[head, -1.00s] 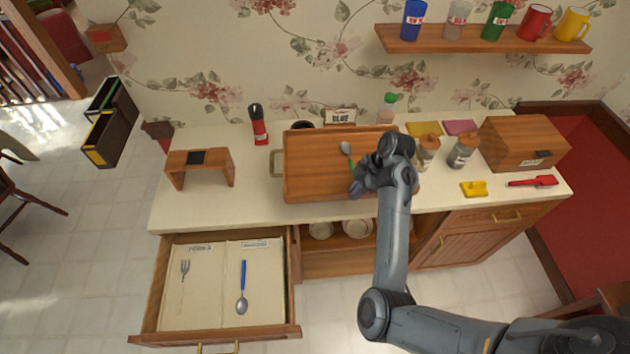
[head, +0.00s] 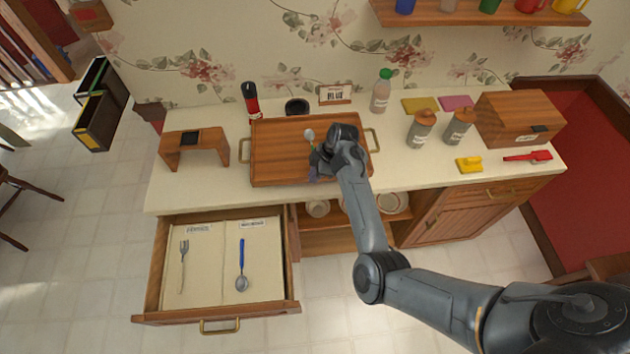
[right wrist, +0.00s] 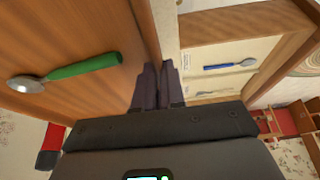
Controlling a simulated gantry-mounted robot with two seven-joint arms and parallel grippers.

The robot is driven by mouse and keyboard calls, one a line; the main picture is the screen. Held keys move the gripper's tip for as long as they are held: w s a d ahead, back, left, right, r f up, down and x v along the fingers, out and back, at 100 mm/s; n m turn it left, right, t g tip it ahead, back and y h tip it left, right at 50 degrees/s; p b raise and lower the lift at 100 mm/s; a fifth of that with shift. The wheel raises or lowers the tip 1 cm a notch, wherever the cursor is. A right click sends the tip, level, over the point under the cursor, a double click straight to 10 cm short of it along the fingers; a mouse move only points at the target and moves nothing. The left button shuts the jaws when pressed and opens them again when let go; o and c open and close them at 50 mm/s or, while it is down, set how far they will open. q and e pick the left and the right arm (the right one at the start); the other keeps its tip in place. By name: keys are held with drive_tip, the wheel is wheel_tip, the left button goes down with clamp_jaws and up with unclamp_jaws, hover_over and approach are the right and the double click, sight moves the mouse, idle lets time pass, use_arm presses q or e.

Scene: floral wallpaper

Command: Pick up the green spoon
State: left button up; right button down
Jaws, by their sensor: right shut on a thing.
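The green spoon (head: 309,134) lies in a wooden tray on the counter. Its metal bowl shows in the head view, and my right gripper hides most of its handle. In the right wrist view the whole green spoon (right wrist: 80,68) lies flat on the tray floor, left of my fingers and apart from them. My right gripper (right wrist: 158,84) is at the tray's front rim with its fingers close together, shut on the rim of the wooden tray (head: 270,165). My left gripper is not in view.
An open drawer (head: 215,309) below holds a fork (head: 183,265) and a blue-handled spoon (head: 242,265). A small wooden stand (head: 193,145) is just left of the tray. A bottle (head: 381,92) and two jars (head: 421,130) stand to the right. The counter's front left is clear.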

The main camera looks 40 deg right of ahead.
drive_tip(key=shift+f, duration=1.95)
drive_tip(key=c, duration=1.2)
unclamp_jaws()
